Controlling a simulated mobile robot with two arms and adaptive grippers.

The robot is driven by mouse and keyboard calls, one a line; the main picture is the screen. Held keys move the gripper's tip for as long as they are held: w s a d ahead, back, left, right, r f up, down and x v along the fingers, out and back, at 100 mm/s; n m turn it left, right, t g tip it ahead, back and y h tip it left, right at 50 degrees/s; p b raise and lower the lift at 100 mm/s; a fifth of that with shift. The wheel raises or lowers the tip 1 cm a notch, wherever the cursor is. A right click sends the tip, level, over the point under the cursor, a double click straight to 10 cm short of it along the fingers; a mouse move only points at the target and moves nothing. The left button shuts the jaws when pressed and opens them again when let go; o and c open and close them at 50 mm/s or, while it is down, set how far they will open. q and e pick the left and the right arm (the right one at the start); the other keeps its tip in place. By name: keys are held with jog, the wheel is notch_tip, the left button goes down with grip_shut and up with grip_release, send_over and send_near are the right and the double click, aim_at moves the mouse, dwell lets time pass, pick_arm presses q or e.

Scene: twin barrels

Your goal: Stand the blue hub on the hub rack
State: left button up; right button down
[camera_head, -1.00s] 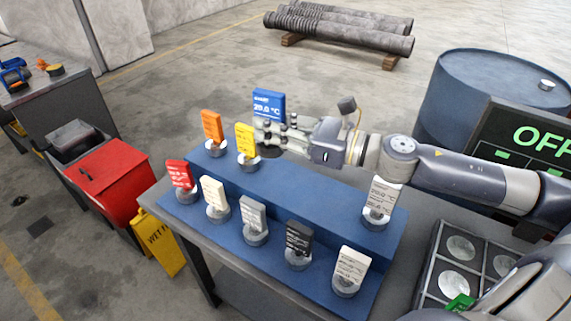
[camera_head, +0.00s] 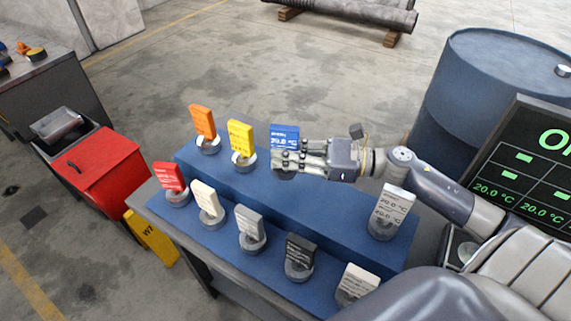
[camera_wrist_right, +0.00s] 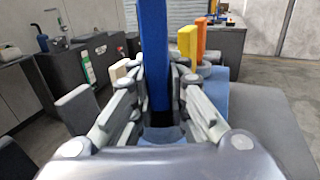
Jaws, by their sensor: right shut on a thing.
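The blue hub (camera_head: 284,134) stands upright at the upper step of the blue hub rack (camera_head: 335,205), right of the yellow hub (camera_head: 241,139). My right gripper (camera_head: 284,155) comes in from the right and is shut on the blue hub. In the right wrist view the blue hub (camera_wrist_right: 153,60) rises upright between the fingers. A dark round holder shows under it, partly hidden by the fingers; I cannot tell whether the hub is fully seated. My left gripper is not in view.
An orange hub (camera_head: 203,123) stands at the rack's left end, and a white hub (camera_head: 392,208) at its right. Several hubs fill the lower step. A blue barrel (camera_head: 480,90) and a display panel (camera_head: 530,165) stand at right, a red box (camera_head: 100,165) at left.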

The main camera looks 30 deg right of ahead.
notch_tip(320, 180, down, 3)
jog(key=shift+f, duration=0.5)
jog(key=c, duration=1.6)
grip_release()
jog(key=shift+f, duration=0.1)
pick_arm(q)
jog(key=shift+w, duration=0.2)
pick_arm(e)
jog(key=shift+o, duration=0.2)
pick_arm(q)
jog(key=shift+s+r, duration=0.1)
